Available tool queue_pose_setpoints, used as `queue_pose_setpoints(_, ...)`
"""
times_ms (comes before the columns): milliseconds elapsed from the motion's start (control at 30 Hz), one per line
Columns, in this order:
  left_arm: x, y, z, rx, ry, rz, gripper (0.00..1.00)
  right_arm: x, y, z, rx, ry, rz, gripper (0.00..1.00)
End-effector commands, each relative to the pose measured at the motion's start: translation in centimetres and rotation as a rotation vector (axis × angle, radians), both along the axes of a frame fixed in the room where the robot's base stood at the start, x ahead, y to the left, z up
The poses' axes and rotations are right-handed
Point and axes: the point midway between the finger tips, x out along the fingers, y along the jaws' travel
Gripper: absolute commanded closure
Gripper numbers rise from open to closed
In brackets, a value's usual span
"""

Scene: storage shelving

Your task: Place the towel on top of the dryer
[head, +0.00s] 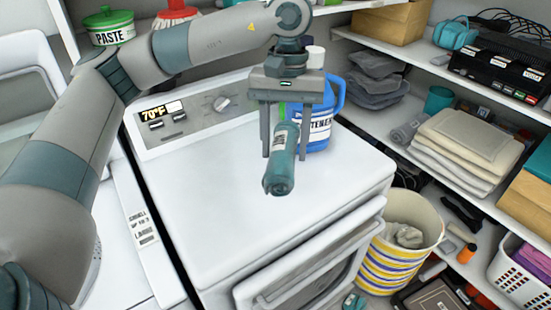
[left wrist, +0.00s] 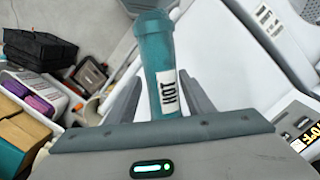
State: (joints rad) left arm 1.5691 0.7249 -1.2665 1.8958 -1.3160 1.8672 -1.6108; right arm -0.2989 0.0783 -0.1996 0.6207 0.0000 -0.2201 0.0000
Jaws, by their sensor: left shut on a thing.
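The teal rolled towel (head: 279,170) has a white label reading "HOT" in the left wrist view (left wrist: 168,92). My left gripper (head: 286,143) is shut on it, with one finger on each side. The towel hangs tilted over the top of the white dryer (head: 235,195); I cannot tell how high above the surface it is. The dryer has a display reading 70°F and a knob on its back panel. Its top is also partly seen in the left wrist view (left wrist: 225,70). My right gripper is not in view.
A blue bottle (head: 322,125) stands at the dryer's back right, behind my left gripper. Shelves with folded towels (head: 470,140) and a white basket (head: 510,275) line the right. A striped bucket (head: 395,265) stands beside the dryer. The dryer top's front and left are clear.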

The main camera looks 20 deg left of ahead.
Motion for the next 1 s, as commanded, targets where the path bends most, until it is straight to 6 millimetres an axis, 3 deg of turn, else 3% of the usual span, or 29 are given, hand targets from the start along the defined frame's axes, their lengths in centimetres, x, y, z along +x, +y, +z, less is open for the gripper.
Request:
queue_pose_setpoints(367, 0.0, 0.0, 0.0, -0.001, 0.0, 0.009, 0.81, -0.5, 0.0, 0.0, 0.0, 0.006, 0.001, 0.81)
queue_pose_setpoints(567, 0.3, -0.1, -0.5, -0.001, 0.001, 0.11, 0.81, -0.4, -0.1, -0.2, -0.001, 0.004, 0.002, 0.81)
queue_pose_setpoints(767, 1.0, -0.5, -1.5, -0.001, 0.003, 0.363, 0.81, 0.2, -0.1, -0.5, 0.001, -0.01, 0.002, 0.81)
queue_pose_setpoints(1000, 2.2, -0.9, -2.9, -0.001, 0.001, 0.79, 0.81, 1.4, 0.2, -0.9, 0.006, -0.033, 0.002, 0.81)
